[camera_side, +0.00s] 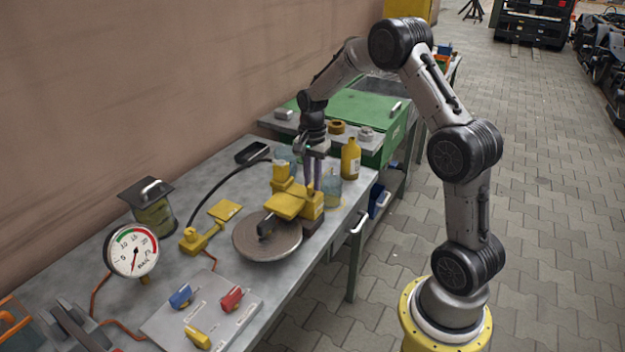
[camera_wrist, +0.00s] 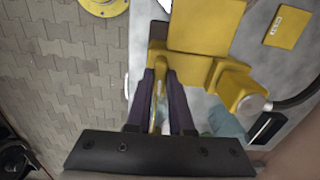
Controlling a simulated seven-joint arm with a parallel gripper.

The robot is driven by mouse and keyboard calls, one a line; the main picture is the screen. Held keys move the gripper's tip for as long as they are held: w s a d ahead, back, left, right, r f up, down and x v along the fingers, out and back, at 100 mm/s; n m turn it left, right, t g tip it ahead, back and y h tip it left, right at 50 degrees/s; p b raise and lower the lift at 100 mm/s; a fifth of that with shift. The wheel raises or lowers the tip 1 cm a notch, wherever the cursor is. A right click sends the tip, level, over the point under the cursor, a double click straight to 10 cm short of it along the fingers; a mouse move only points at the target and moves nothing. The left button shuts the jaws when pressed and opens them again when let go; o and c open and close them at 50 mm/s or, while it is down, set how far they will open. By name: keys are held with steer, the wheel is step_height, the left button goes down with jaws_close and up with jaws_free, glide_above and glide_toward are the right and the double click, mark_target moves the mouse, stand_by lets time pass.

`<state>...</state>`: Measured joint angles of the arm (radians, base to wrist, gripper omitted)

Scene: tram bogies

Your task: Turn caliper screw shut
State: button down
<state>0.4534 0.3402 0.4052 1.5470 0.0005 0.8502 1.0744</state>
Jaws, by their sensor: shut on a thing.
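The yellow caliper (camera_side: 287,206) sits over the edge of a round grey brake disc (camera_side: 262,242) on the bench in the side view. It also shows at the top of the wrist view (camera_wrist: 206,28). My gripper (camera_side: 314,184) points down at the caliper's far side. In the wrist view my gripper (camera_wrist: 160,82) has its two purple fingers shut on a narrow yellow part, which looks like the caliper screw (camera_wrist: 158,98). The fingers hide much of the screw, and its thread cannot be seen.
A yellow bottle (camera_side: 350,159) and a clear jar (camera_side: 332,187) stand close to my gripper. A black hose (camera_side: 224,174) runs to a yellow fitting (camera_side: 195,240). A dial gauge (camera_side: 132,250), lantern (camera_side: 150,208) and switch panel (camera_side: 203,318) stand nearer the camera. A green case (camera_side: 365,120) is behind.

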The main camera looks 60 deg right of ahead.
steer(key=shift+r+m, duration=0.15)
steer(key=shift+m, duration=0.15)
stand_by(0.4)
steer(key=c, duration=0.8)
jaws_free()
step_height(320, 180, up, 14)
